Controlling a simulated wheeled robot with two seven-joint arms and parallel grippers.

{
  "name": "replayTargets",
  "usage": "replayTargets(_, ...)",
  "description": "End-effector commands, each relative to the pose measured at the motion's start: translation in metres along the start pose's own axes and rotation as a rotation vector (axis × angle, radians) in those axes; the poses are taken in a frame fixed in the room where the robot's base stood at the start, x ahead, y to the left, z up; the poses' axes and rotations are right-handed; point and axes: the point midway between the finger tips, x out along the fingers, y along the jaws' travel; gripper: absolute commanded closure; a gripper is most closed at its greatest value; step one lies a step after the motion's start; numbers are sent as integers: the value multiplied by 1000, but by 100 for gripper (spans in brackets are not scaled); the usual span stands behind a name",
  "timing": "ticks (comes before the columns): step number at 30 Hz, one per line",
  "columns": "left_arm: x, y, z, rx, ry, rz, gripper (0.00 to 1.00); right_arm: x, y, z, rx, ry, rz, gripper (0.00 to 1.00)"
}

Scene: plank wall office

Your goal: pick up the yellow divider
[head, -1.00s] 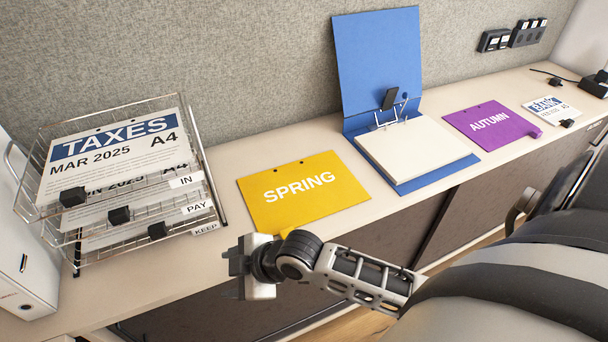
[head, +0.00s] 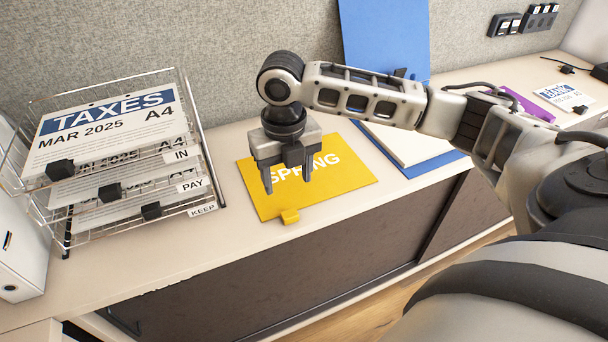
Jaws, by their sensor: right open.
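The yellow divider (head: 340,183) lies flat on the cabinet top, with the white word SPRING partly hidden behind my gripper. A small yellow tab (head: 290,216) sticks out at its front edge. My right gripper (head: 287,188) points down above the left part of the divider, with its two fingers apart and nothing between them. The fingertips appear a little behind and above the tab; I cannot tell the exact height. My left gripper is not in view.
A wire tray rack (head: 203,160) with TAXES papers stands at the left. A purple divider (head: 527,104) and a small white card (head: 566,97) lie farther right. The cabinet's front edge runs close by.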

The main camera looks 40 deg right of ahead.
Motion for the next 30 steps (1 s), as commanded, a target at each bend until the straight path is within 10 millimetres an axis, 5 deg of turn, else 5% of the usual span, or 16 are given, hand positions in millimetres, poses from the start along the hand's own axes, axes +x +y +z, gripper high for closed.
replayTargets(6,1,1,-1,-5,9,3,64,44,1,0,2,2,1,42)
replayTargets(22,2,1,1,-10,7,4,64,101,-2,3,2,-1,1,42)
replayTargets(30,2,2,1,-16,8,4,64,109,-2,3,1,-3,2,42)
